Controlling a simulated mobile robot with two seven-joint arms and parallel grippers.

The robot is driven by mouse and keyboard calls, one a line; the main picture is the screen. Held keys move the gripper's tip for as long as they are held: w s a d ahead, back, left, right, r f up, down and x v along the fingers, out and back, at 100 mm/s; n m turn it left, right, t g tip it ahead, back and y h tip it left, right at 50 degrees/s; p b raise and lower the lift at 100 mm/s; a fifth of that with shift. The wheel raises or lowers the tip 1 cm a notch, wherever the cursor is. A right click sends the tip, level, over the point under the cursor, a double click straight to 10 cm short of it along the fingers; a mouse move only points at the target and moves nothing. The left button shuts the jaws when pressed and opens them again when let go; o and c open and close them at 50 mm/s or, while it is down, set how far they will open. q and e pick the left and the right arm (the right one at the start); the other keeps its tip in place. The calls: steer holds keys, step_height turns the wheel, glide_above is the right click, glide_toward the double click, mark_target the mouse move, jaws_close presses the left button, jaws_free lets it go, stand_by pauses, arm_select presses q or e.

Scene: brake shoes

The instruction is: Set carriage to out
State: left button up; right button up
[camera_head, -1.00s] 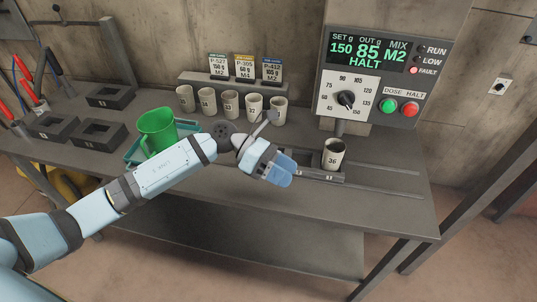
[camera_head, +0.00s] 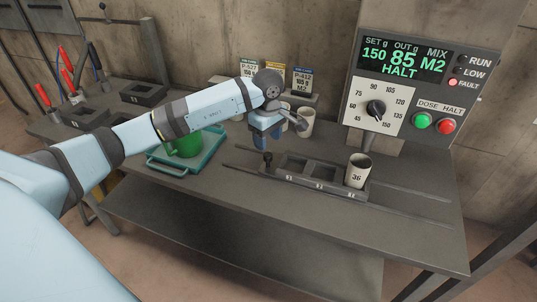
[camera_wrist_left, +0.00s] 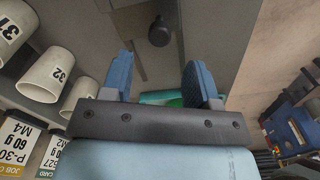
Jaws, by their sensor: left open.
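The carriage (camera_head: 330,188) is a dark block with open slots on rails along the bench. A cup marked 36 (camera_head: 357,172) stands in its right-hand slot. A short upright black knob (camera_head: 268,158) stands at the carriage's left end. My left gripper (camera_head: 262,143) points down just above and behind the knob, with blue fingers. In the left wrist view the gripper (camera_wrist_left: 160,80) is open and empty, and the dark round knob (camera_wrist_left: 158,32) shows beyond the fingertips, apart from them. My right gripper is not in view.
The dosing panel (camera_head: 426,62) reads 150, 85, M2 and HALT, with the fault lamp lit. Cups (camera_head: 306,121) stand behind my gripper, and cups (camera_wrist_left: 45,75) show in the wrist view.

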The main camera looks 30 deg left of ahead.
mark_target(268, 154)
arm_select(q)
step_height(268, 154, down, 7)
steer(key=shift+r, duration=0.15)
jaws_close()
steer(key=s+a+b, duration=0.1)
steer(key=a, duration=0.3)
steer(key=s+a+b, duration=0.1)
steer(key=a, duration=0.4)
steer(key=s+a+b, duration=0.1)
steer(key=a, duration=0.3)
steer(key=shift+s+a, duration=0.1)
steer(key=shift+a, duration=0.1)
steer(key=shift+s+a, duration=0.1)
steer(key=shift+a, duration=0.2)
